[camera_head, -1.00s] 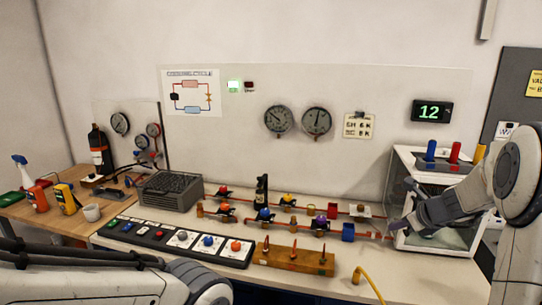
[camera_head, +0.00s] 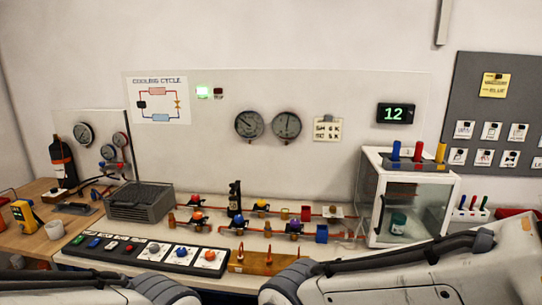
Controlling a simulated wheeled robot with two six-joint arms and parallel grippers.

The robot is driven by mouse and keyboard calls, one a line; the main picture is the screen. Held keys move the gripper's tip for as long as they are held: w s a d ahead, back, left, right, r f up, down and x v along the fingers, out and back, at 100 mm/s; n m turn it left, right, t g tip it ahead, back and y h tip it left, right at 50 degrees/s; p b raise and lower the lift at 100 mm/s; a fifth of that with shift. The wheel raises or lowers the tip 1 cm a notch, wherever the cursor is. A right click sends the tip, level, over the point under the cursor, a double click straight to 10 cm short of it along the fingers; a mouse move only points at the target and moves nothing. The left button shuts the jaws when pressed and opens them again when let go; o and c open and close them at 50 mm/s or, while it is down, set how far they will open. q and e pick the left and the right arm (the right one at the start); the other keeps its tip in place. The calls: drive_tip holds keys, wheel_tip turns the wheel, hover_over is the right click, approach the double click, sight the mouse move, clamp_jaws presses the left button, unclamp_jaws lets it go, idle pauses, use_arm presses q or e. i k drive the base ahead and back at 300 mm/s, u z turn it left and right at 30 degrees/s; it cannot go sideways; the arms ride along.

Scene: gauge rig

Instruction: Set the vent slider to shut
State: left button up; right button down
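I cannot make out a part that is clearly the vent slider. A grey slatted box (camera_head: 140,203) stands at the left of the white bench. A glass-fronted white cabinet (camera_head: 413,178) stands at the right, with a dark upright handle (camera_head: 381,215) on its front left and a green jar (camera_head: 398,222) inside. On its top are a blue (camera_head: 396,150), a red (camera_head: 418,151) and a yellow (camera_head: 440,153) upright piece. Parts of both my arms cross the bottom edge, but neither gripper shows.
Two gauges (camera_head: 249,125) and a green "12" display (camera_head: 396,113) are on the wall. A pen holder (camera_head: 470,214) stands right of the cabinet.

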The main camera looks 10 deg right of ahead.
sight(404, 154)
drive_tip(key=z, duration=0.55)
drive_tip(key=k, duration=1.3)
drive_tip(key=z, duration=1)
drive_tip(key=i, duration=0.65)
drive_tip(key=z, duration=0.45)
drive_tip(key=i, duration=1.5)
drive_tip(key=u, duration=0.7)
